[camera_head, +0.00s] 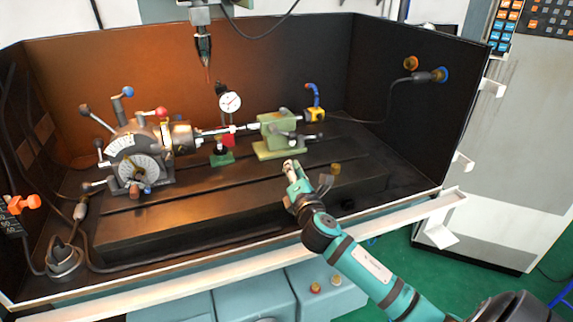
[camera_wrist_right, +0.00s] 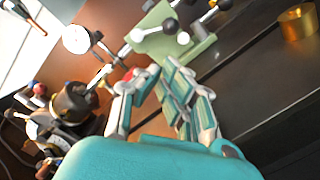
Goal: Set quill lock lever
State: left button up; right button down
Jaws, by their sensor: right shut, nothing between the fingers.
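The green tailstock (camera_head: 276,142) stands at the right end of the workpiece line on the dark machine table. It also shows at the top of the right wrist view (camera_wrist_right: 205,45). Small levers with dark and pale ball ends stick out of it, one a black-knobbed lever (camera_wrist_right: 170,26). I cannot tell for sure which is the quill lock lever. My right gripper (camera_head: 290,167) is in front of the tailstock, apart from it in the head view. It is shut and empty, its fingers (camera_wrist_right: 155,78) pointing toward the tailstock. My left gripper is out of view.
The indexing chuck (camera_head: 140,160) with several ball-ended levers stands at the left. A dial gauge (camera_head: 230,103) is between it and the tailstock. A spindle tool (camera_head: 204,55) hangs above. A brass cylinder (camera_head: 335,169) sits right of my gripper. The table's front (camera_head: 190,225) is clear.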

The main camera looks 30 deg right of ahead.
jog(key=shift+w+d+r, duration=0.15)
jog(key=shift+w, duration=0.2)
send_near(285, 145)
jog(key=w+r, duration=0.2)
jog(key=w, duration=0.1)
jog(key=w+a+r, duration=0.1)
jog(key=w, duration=0.1)
jog(key=shift+r, duration=0.15)
jog(key=shift+d+r+p, duration=0.25)
jog(key=shift+r+p, duration=0.05)
jog(key=shift+p, duration=0.2)
jog(key=shift+d+r+n, duration=0.15)
jog(key=shift+d+n, duration=0.1)
jog(key=shift+n, duration=0.25)
jog(key=shift+s, duration=0.1)
